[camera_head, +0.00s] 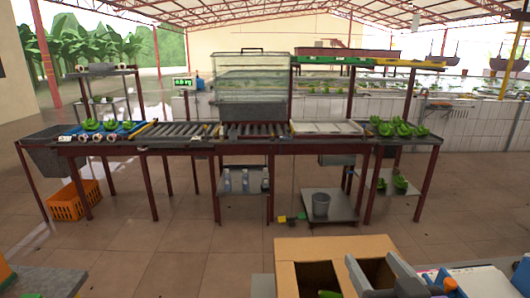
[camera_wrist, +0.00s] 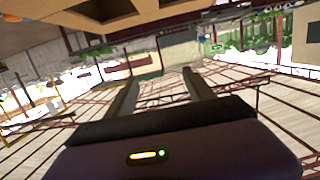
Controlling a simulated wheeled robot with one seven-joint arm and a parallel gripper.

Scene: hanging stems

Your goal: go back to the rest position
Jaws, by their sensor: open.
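My gripper (camera_head: 371,260) shows at the bottom of the head view, over the right part of a cardboard box. Its two grey fingers are apart. In the wrist view the fingers (camera_wrist: 160,80) also stand apart, with nothing between them. The cardboard box (camera_head: 335,248) is open at the top, and a green item (camera_head: 328,293) lies inside it, partly cut off by the picture edge. Its brown wall also shows at the top of the wrist view (camera_wrist: 140,18). I cannot tell whether the gripper touches the box.
A long roller table (camera_head: 180,132) runs across, with green bunches (camera_head: 396,127) at its right end and more at its left. An orange crate (camera_head: 74,200) and a grey bucket (camera_head: 321,204) stand below. The tiled floor (camera_head: 170,240) before the table is largely clear.

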